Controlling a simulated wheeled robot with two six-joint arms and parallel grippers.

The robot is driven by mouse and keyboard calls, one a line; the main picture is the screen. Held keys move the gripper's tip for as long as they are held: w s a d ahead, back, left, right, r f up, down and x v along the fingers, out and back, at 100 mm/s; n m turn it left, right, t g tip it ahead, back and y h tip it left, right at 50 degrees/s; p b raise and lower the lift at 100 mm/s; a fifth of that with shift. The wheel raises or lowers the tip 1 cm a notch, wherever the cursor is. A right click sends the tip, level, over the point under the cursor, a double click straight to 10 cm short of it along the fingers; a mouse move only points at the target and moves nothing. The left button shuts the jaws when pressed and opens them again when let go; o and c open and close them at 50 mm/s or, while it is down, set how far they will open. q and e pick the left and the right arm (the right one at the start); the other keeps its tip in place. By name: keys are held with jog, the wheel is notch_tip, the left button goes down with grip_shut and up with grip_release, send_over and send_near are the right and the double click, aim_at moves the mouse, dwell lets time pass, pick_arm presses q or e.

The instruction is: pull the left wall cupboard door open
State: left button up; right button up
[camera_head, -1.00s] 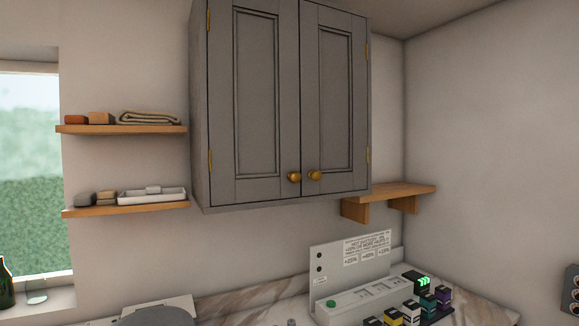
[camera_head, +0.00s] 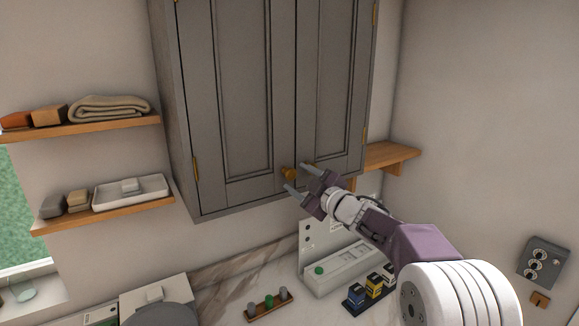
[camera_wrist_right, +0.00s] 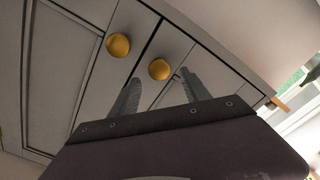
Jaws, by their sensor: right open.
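The left wall cupboard door (camera_head: 225,100) is grey and shut, with a brass hinge on its left edge. Its round brass knob (camera_head: 289,172) sits near the lower right corner. My right gripper (camera_head: 297,178) is open and close to this knob, its fingertips on either side of it in the picture. In the wrist view the left knob (camera_wrist_right: 159,69) shows between the tips of the two fingers, beyond them; contact is not visible. The right door's knob (camera_wrist_right: 118,45) shows beside it and is hidden behind my gripper in the head view. My left gripper is not in view.
Two wooden shelves (camera_head: 90,128) with small items are left of the cupboard. A wooden bracket shelf (camera_head: 392,155) is at its right. Below, a marble worktop carries a white device (camera_head: 340,265), small coloured boxes and a wooden peg strip (camera_head: 268,306). Space before the left door looks clear.

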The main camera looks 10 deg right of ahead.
aim_at(292, 175)
jog(key=p+x, duration=0.1)
jog(key=x, duration=0.4)
jog(key=shift+w+p, duration=0.1)
jog(key=shift+p, duration=0.3)
jog(key=shift+w+d+f, duration=0.1)
jog(key=shift+w+f, duration=0.05)
jog(key=shift+w, duration=0.05)
jog(key=shift+s, duration=0.35)
jog(key=shift+c, duration=0.5)
grip_shut()
